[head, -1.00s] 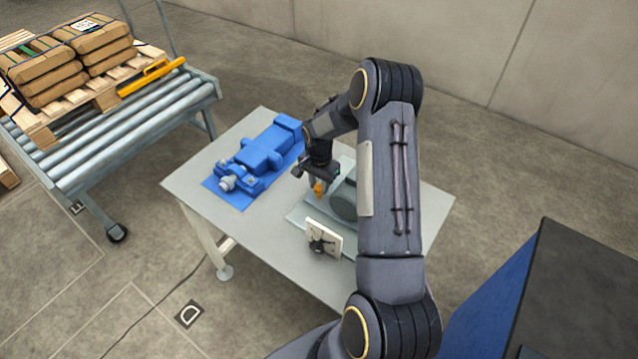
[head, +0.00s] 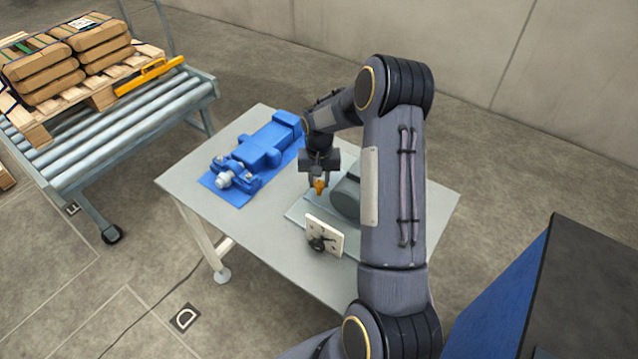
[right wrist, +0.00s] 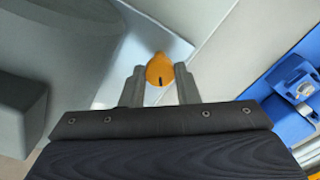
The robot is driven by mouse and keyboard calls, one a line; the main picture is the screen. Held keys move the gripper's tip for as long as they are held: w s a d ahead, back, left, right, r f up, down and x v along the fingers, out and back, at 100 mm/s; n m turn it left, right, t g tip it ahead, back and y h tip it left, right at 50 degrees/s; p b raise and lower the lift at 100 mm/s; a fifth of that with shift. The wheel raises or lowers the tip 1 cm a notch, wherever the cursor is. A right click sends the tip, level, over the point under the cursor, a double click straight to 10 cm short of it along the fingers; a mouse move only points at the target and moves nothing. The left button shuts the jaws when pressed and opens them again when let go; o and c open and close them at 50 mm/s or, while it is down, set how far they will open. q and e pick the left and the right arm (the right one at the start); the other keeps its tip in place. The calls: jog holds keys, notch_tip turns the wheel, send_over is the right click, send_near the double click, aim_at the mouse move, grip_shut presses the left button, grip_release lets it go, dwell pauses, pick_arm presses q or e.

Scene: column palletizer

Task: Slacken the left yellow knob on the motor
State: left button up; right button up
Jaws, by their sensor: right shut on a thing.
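The left yellow knob (head: 319,187) is orange-yellow and sits beside the grey-green motor (head: 346,196) on its light plate (head: 296,211). My right gripper (head: 319,181) reaches down from above and is shut on the knob. In the right wrist view the knob (right wrist: 160,70) lies between the two fingers of the gripper (right wrist: 160,78), with a dark mark on its face. The motor's rounded grey body (right wrist: 60,55) fills the left of that view. My right arm hides much of the motor in the head view. My left gripper is not in view.
A blue machine (head: 258,152) on a blue mat lies on the grey table (head: 190,179), left of the motor. A white plate with a black knob (head: 325,236) stands at the front. A roller conveyor with a loaded pallet (head: 110,90) is at the back left.

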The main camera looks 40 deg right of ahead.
aim_at(319, 183)
jog(key=n+b, duration=0.1)
jog(key=n, duration=0.3)
jog(key=shift+f+n+b, duration=0.1)
jog(key=shift+n+b, duration=0.75)
jog(key=shift+n, duration=2.05)
jog(key=o, duration=1)
jog(key=shift+c, duration=0.2)
notch_tip(319, 183, up, 7)
jog(key=shift+r, duration=0.5)
